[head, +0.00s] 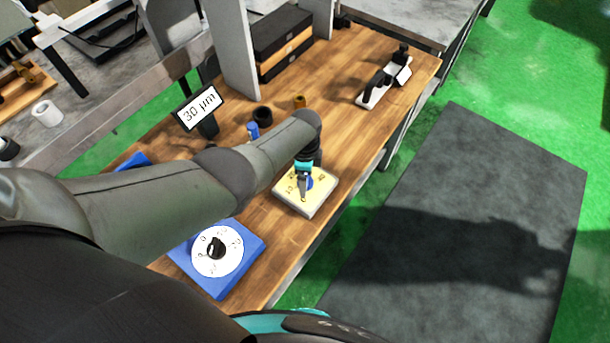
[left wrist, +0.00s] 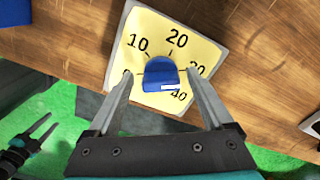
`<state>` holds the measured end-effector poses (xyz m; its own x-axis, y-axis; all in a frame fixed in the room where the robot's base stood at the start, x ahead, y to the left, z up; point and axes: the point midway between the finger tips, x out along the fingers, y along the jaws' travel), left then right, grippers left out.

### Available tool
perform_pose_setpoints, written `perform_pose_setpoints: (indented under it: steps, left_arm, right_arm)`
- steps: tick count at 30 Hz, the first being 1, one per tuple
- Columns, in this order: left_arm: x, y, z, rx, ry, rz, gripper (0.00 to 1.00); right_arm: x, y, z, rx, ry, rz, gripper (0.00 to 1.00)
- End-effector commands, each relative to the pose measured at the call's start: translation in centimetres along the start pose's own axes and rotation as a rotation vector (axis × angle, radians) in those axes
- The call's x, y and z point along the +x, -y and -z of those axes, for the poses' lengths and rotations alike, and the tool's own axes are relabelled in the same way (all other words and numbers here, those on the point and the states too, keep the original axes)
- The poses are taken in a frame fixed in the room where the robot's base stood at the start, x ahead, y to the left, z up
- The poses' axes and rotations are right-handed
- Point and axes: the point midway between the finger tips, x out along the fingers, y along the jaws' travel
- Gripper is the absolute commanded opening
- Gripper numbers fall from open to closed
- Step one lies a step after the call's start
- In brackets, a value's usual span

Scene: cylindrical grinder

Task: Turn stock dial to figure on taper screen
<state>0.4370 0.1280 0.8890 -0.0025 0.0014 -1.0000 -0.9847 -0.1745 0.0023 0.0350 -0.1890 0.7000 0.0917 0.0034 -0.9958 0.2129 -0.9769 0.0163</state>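The small tilted screen (head: 199,107) reads "30 µm". A yellow dial plate (head: 293,199) lies near the table's right edge; it also shows in the left wrist view (left wrist: 150,30), marked 0, 10, 20, 30 and 40. Its blue knob (left wrist: 160,73) carries a white mark on the side toward 40; where the knob points is unclear. My left gripper (head: 303,192) is over this plate, its open fingers (left wrist: 158,75) either side of the knob with gaps visible. My right gripper (left wrist: 42,130) appears small at the left wrist view's lower left, fingers apart, empty.
A second dial, white with a black knob (head: 215,248), sits on a blue base (head: 240,278) nearer me. Black and blue cylinders stand beyond my left arm. A white holder (head: 373,96) with black parts is farther back. Grey uprights and dark boxes (head: 281,35) stand behind.

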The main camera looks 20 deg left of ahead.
Motion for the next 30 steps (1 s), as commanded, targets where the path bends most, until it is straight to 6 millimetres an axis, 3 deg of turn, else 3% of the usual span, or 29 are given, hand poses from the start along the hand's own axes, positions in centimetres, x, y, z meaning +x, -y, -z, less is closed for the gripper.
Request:
perform_pose_setpoints:
  steps: [11, 21, 30]
  left_arm:
    - [-0.9, 0.1, 0.1, 0.0, -0.002, 0.004, 0.85]
    - [-6.3, 0.1, 0.0, 0.0, -0.002, 0.004, 0.85]
    - [-10.8, 0.1, 0.0, 0.0, -0.001, 0.004, 0.85]
  right_arm:
    - [-0.7, 0.0, 0.1, 0.0, 0.0, 0.0, 0.5]
    - [-4.1, 0.0, 0.4, 0.0, 0.0, 0.0, 0.5]
    - [-5.6, -0.1, 0.5, 0.0, 0.0, 0.0, 0.5]
